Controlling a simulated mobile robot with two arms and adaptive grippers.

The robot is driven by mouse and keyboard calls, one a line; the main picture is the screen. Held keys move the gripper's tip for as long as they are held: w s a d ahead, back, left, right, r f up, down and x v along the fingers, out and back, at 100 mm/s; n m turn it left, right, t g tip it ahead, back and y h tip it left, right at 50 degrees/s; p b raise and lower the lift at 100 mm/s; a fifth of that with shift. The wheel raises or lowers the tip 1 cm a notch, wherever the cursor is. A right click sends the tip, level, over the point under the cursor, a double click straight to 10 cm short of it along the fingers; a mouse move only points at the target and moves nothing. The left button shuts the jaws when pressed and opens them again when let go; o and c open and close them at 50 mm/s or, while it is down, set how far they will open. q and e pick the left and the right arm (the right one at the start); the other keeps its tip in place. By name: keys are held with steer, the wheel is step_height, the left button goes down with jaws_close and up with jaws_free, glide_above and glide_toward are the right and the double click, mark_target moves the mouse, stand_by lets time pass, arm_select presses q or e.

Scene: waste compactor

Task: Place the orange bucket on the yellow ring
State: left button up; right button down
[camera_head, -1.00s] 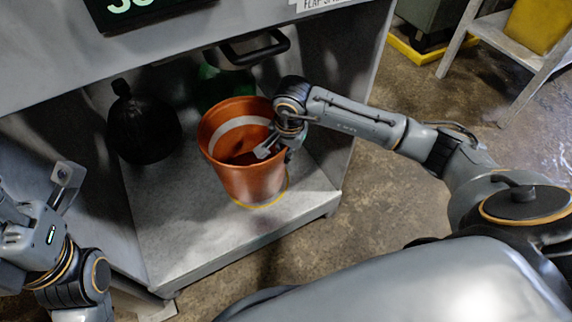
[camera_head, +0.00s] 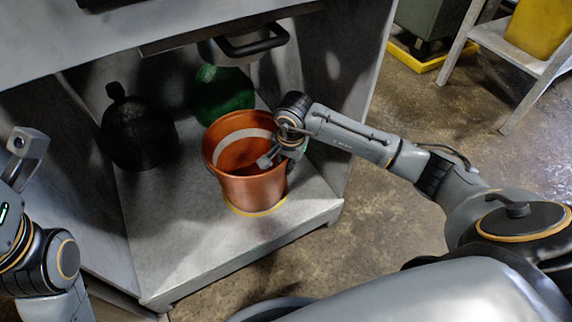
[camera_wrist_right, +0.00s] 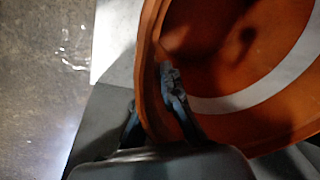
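The orange bucket (camera_head: 252,190) stands about upright on the cabinet floor, with a pale band inside. The yellow ring (camera_head: 258,212) shows as an arc along its front base; the rest is hidden under or behind it. My right gripper (camera_head: 279,157) is at the bucket's right rim. In the right wrist view, one finger (camera_wrist_right: 178,100) is inside the orange bucket (camera_wrist_right: 225,80) and the other is outside, mostly hidden by the wall; they look closed on the rim. My left gripper (camera_head: 25,160) is at the left edge, partly cut off, away from the bucket.
A black rounded bag or bottle (camera_head: 138,135) and a green one (camera_head: 222,92) stand behind the bucket. A black handle (camera_head: 255,43) hangs above. The cabinet floor (camera_head: 185,235) is clear in front left. A stand (camera_head: 520,60) is at far right.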

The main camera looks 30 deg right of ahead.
steer(key=c, duration=1.5)
jaws_free()
